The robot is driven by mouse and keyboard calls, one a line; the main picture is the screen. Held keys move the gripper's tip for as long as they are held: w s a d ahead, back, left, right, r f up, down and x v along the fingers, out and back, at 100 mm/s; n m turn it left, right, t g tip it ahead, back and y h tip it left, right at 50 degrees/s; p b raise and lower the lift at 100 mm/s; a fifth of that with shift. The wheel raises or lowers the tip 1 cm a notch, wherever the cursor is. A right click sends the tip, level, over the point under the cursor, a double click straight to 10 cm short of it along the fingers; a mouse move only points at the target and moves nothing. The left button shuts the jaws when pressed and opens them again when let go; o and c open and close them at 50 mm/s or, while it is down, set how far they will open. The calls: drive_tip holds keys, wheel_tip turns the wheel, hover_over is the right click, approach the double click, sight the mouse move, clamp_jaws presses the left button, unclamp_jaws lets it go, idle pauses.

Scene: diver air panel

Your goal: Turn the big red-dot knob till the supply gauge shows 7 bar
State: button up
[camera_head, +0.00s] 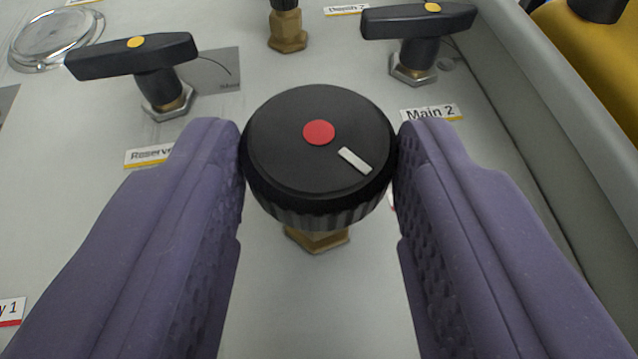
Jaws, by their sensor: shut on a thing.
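The big black knob (290,168) with a red dot at its centre stands on a brass fitting on the panel, in the middle of the view. Its white pointer mark lies to the lower right of the dot. My gripper (319,165) has its two purple fingers at the knob's left and right sides, shut on its rim. No supply gauge with a readable dial shows. A round glass-faced part (55,38) sits at the top left, and I cannot read it.
Two black lever handles with yellow dots stand behind the knob, one at the left (132,56) and one at the right (418,20). A brass fitting (287,30) stands between them. The panel's raised edge (545,130) runs along the right, with a yellow object (590,65) beyond.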

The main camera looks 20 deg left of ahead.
drive_tip(key=o, duration=1.1)
drive_tip(key=shift+c, duration=0.2)
drive_tip(key=shift+f+b, duration=0.15)
drive_tip(key=shift+b, duration=0.35)
